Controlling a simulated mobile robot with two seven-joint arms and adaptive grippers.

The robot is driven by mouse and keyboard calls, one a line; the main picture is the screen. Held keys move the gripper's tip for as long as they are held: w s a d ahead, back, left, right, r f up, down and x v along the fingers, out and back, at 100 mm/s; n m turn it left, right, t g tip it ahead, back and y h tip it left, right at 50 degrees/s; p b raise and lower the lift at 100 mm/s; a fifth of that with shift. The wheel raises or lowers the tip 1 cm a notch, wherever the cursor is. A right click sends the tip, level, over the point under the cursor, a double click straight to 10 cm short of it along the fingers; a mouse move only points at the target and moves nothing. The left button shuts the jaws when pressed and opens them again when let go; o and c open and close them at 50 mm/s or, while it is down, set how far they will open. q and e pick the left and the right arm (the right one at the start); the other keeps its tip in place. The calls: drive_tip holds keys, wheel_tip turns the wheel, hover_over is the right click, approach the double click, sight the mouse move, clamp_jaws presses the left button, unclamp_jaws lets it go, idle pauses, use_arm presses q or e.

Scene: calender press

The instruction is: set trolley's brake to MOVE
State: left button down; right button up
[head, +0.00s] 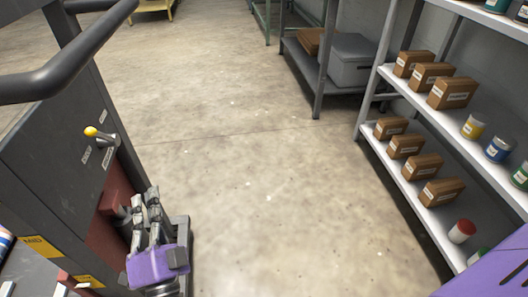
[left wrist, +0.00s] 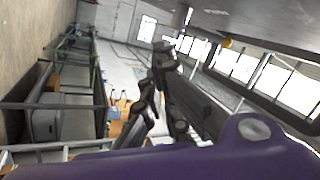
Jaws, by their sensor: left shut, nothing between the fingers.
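The trolley (head: 50,150) stands at the left of the head view, a dark grey body with a thick dark push handle (head: 70,72). Its brake lever has a yellow knob (head: 91,131) and points left from its pivot on the panel. Small white labels (head: 107,157) sit around the lever; their words are too small to read. My left gripper (head: 145,196) is shut and empty, below and right of the lever, close beside the trolley's side and apart from the knob. In the left wrist view, the fingers (left wrist: 157,66) point forward and the yellow knob (left wrist: 227,42) shows to their upper right.
A shelf rack (head: 440,125) with brown boxes and cans stands at the right. A grey bin (head: 350,62) sits on a rack farther back. The concrete floor (head: 260,190) between trolley and racks is clear. A purple part of mine shows at the lower right.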

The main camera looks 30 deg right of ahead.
use_arm(q)
drive_tip(key=shift+s+a+r+m+t+y+b, duration=0.1)
drive_tip(key=shift+a+r+m+t+y+b, duration=0.15)
drive_tip(key=shift+r+m+t, duration=0.35)
drive_tip(key=shift+s+r+m+t+y+b, duration=0.15)
drive_tip(key=shift+r+m+t+y, duration=0.25)
drive_tip(key=shift+r+m, duration=0.35)
drive_tip(key=shift+s+a+r+m+t+y+b, duration=0.15)
drive_tip(key=shift+r+m+t+y, duration=0.1)
drive_tip(key=shift+r+m+t, duration=0.4)
use_arm(e)
drive_tip(key=shift+x, duration=0.9)
